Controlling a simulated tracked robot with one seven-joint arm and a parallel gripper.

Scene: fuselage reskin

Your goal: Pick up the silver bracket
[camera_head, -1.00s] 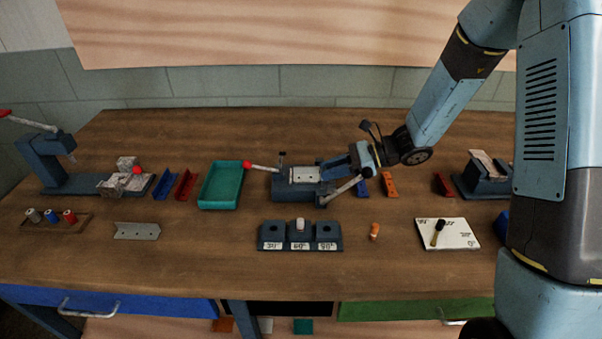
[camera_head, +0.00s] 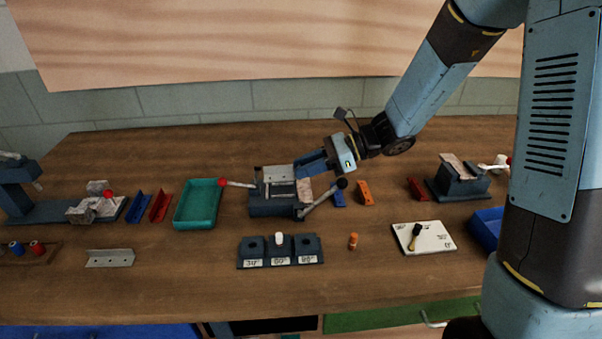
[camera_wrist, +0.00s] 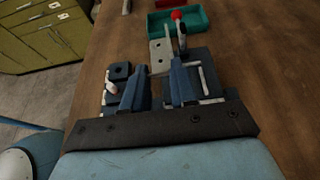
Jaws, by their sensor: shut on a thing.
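A silver bracket (camera_head: 272,173) with holes is at my gripper, just above the dark clamping fixture (camera_head: 272,207) in the head view. In the wrist view, the bracket (camera_wrist: 157,50) reaches forward from between the fingertips. My gripper (camera_head: 299,170) is shut on it, with the two fingers (camera_wrist: 159,70) on either side. The fingers partly hide the bracket's near end and the fixture. A second silver bracket (camera_head: 110,258) lies on the table at the front left.
The fixture has a red-knobbed lever (camera_head: 222,182) on its left and a black-knobbed lever (camera_head: 342,184) on its right. A teal tray (camera_head: 197,222) stands left of it. A block with several sockets (camera_head: 262,262) is in front. The front right table area is mostly clear.

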